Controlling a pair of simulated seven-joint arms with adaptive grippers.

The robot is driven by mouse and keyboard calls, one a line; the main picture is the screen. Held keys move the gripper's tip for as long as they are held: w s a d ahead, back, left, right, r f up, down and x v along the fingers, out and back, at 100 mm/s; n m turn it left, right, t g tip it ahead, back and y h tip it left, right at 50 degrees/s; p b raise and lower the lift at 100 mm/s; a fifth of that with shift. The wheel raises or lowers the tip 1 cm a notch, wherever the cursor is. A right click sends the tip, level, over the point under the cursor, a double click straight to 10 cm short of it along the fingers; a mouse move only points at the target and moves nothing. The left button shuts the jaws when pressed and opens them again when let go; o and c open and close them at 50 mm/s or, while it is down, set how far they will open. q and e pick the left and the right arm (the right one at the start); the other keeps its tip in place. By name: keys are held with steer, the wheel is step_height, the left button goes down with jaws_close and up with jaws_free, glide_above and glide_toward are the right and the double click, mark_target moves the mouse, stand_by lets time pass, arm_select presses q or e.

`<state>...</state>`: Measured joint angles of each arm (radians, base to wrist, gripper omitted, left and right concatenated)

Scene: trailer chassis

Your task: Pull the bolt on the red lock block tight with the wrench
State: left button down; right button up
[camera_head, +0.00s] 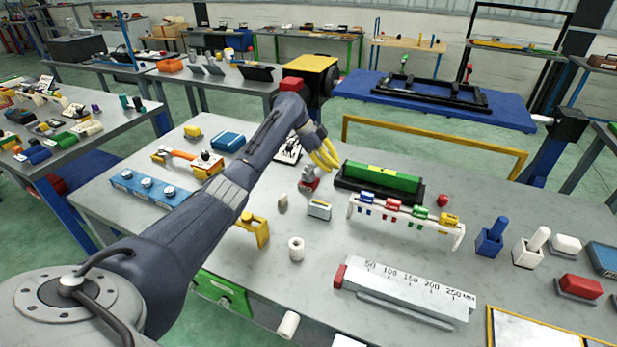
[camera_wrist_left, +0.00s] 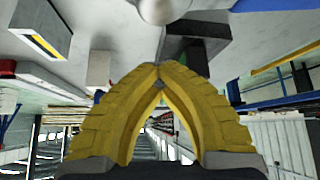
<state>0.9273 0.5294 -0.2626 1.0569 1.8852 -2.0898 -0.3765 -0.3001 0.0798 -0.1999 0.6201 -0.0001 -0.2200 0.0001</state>
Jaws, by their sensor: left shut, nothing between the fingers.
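My left gripper (camera_head: 328,160) has yellow fingers and hangs over the middle of the grey table. In the left wrist view its fingertips (camera_wrist_left: 158,72) meet, with nothing between them. A small block with red on it and a grey top (camera_head: 309,179), which looks like the red lock block, stands just below and left of the fingers; I cannot tell whether they touch. Its bolt is too small to make out. An orange-handled tool (camera_head: 186,154), possibly the wrench, lies at the left on an orange block, apart from the gripper. My right gripper is not in view.
A green bar in a black tray (camera_head: 348,188) lies right of the gripper. A white rack with coloured clips (camera_head: 404,214) stands in front of it. A ruler block (camera_head: 405,290) lies nearer. A white cylinder (camera_head: 296,248) and a blue block (camera_head: 150,188) stand left.

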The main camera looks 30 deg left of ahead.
arm_select(q)
steer(key=shift+w+a+n, duration=0.1)
steer(key=shift+w+n, duration=0.1)
steer(key=shift+n, duration=0.1)
stand_by(0.4)
step_height(320, 180, up, 6)
stand_by(1.2)
stand_by(0.5)
